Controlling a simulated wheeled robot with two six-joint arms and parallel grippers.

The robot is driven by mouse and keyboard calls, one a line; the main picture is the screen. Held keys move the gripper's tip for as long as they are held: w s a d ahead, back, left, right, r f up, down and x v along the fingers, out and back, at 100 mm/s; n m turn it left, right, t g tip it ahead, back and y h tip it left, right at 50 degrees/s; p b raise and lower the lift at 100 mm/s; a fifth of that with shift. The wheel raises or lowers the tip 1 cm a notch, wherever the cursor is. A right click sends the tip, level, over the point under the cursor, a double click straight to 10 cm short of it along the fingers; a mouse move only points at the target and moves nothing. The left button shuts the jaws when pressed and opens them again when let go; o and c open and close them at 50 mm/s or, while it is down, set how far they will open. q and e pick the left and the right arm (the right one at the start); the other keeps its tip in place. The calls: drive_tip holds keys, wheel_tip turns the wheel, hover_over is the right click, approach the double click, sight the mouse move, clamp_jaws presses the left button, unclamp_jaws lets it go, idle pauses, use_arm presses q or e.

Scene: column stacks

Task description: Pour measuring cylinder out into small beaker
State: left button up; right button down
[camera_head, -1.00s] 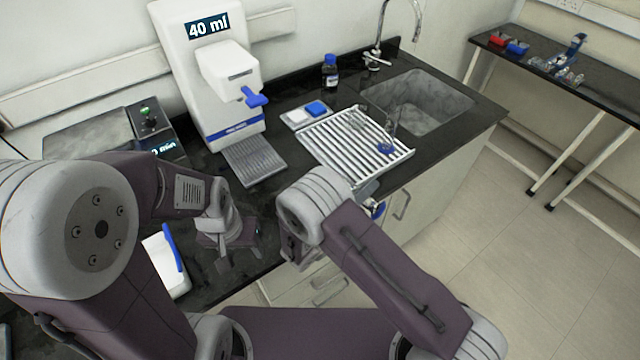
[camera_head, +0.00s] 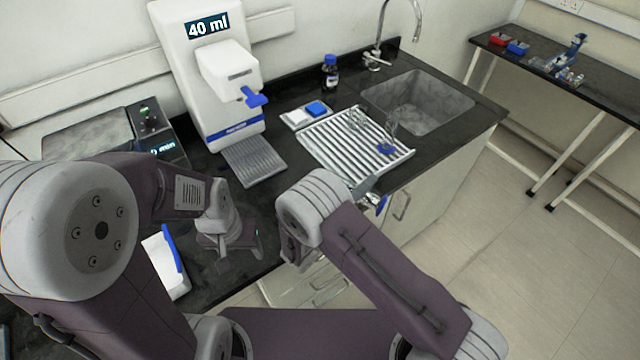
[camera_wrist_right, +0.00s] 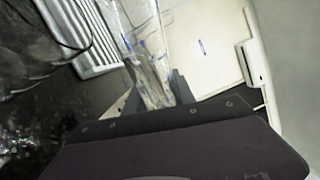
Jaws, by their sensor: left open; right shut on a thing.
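My right gripper (camera_wrist_right: 155,95) is shut on a clear glass vessel, probably the measuring cylinder (camera_wrist_right: 148,60), in the right wrist view. The glass runs up from the jaws, tilted in that picture, with faint blue marks. In the head view my right arm hides most of the right gripper (camera_head: 368,190); a blue part (camera_head: 381,205) shows beside it at the counter's front edge. My left gripper (camera_head: 238,246) is open and empty above the dark counter, left of the right arm. I cannot single out the small beaker; blurred clear glass (camera_wrist_right: 35,40) shows at the wrist view's left.
A white drying rack (camera_head: 355,145) carries clear glassware with a blue part (camera_head: 386,149). The white dispenser (camera_head: 215,90) reads 40 ml. A capped bottle (camera_head: 330,72), sink (camera_head: 420,105), hotplate (camera_head: 90,135) and white-and-blue item (camera_head: 165,262) are nearby. Some counter between dispenser and arms is clear.

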drive_tip(key=shift+a+r, duration=0.1)
drive_tip(key=shift+r, duration=0.05)
use_arm(q)
drive_tip(key=shift+r+p, duration=1.05)
use_arm(e)
drive_tip(key=shift+r+n+t, duration=0.3)
drive_tip(key=shift+r+n, duration=0.55)
drive_tip(key=shift+n, duration=0.15)
use_arm(q)
drive_tip(key=shift+r, duration=0.2)
use_arm(e)
drive_tip(key=shift+d+r+n, duration=0.2)
drive_tip(key=shift+d+n, duration=0.05)
drive_tip(key=shift+n, duration=0.05)
use_arm(q)
drive_tip(key=shift+r+p, duration=0.6)
drive_tip(key=shift+p, duration=0.25)
use_arm(e)
drive_tip(key=shift+r+n+t, duration=0.3)
drive_tip(key=shift+r+n, duration=0.3)
drive_tip(key=shift+n, duration=0.1)
